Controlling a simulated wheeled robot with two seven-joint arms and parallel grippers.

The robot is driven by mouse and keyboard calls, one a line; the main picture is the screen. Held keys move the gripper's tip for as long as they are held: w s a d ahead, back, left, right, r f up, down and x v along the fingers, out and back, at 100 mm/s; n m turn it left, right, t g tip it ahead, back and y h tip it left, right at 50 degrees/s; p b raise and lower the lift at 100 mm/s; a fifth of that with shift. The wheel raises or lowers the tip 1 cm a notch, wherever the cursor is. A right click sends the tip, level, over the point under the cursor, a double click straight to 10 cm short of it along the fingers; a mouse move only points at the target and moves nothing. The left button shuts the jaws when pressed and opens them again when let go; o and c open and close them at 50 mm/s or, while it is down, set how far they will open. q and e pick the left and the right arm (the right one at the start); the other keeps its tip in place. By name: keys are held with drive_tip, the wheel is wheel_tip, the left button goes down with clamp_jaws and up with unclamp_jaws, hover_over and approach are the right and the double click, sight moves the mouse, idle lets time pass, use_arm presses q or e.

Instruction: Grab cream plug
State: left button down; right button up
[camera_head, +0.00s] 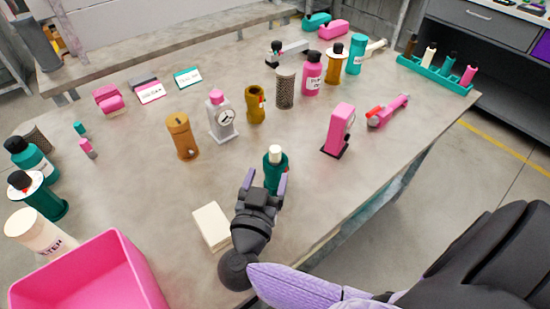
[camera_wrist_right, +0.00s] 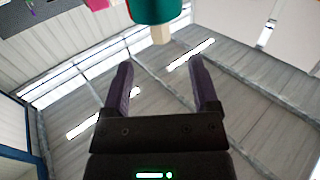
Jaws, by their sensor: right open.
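A cream plug (camera_head: 275,150) sits on top of a teal cylinder (camera_head: 272,172) that stands upright near the table's front edge. In the right wrist view the plug (camera_wrist_right: 161,33) points toward my gripper from the teal body (camera_wrist_right: 155,10) at the top of the picture. My right gripper (camera_head: 266,185) is open, with its purple fingers to either side of the teal cylinder in the head view. In the right wrist view the gripper (camera_wrist_right: 161,75) has nothing between its fingers, and the plug is just beyond their tips. My left gripper is not in view.
A cream block (camera_head: 211,226) lies left of my right gripper. A pink bin (camera_head: 90,275) stands at the front left. A pink gauge unit (camera_head: 338,130) is to the right, and a grey gauge unit (camera_head: 221,118) is behind. A teal rack (camera_head: 435,73) holds several coloured pieces.

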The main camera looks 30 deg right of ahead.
sight(274, 155)
drive_tip(key=b+x, duration=0.2)
drive_tip(key=x, duration=0.5)
drive_tip(key=shift+w+d+f, duration=0.1)
drive_tip(key=shift+w+d, duration=0.05)
drive_tip(key=shift+d, duration=0.05)
drive_tip(key=shift+w, duration=0.1)
drive_tip(key=c, duration=1)
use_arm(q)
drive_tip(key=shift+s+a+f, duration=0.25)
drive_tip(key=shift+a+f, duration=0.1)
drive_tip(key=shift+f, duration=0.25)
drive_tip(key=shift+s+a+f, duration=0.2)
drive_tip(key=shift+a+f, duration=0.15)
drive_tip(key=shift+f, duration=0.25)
use_arm(e)
drive_tip(key=shift+r, duration=0.25)
clamp_jaws()
